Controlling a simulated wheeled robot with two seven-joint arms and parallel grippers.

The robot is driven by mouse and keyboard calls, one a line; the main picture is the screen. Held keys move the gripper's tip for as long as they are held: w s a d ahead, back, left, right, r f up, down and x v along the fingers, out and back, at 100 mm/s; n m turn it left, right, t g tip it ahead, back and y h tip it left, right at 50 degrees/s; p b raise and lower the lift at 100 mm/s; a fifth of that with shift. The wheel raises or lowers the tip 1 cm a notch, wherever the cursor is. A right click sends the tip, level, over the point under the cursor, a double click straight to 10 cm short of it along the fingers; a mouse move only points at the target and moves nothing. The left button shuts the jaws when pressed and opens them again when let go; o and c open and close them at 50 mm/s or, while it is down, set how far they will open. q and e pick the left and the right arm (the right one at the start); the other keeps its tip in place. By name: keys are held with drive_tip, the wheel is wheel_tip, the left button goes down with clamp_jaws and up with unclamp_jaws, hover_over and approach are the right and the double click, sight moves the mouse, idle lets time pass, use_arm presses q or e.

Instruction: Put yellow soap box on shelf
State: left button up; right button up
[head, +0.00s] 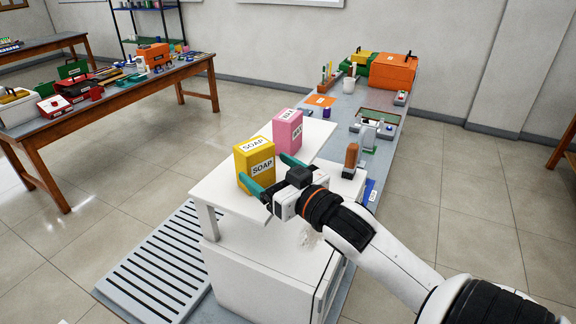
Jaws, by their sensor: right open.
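The yellow soap box (254,164) stands upright on a raised white shelf (214,190), near the shelf's front left part. My right gripper (263,169) is open at the box's near right side. One teal finger lies in front of the box's lower left part and the other is beside its right edge. Whether either finger touches the box I cannot tell. A pink box (287,131) stands upright behind it on the same shelf. My left gripper is not in view.
Below the shelf is a white cabinet (262,277), with a slatted grey panel (160,270) to its left. A brown-and-grey item (351,157) stands right of the shelf. Tools, a white mug (348,85) and an orange case (393,70) occupy the bench farther back.

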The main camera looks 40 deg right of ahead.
drive_tip(key=s+p, duration=0.1)
drive_tip(key=p, duration=0.1)
drive_tip(key=s+p, duration=0.1)
drive_tip(key=p, duration=0.1)
drive_tip(key=shift+s+r+p, duration=0.25)
drive_tip(key=shift+p, duration=0.15)
use_arm(q)
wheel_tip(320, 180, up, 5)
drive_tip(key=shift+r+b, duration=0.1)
drive_tip(key=shift+b, duration=0.45)
use_arm(e)
drive_tip(key=s, duration=0.2)
drive_tip(key=shift+s+f, duration=0.3)
drive_tip(key=shift+s, duration=0.05)
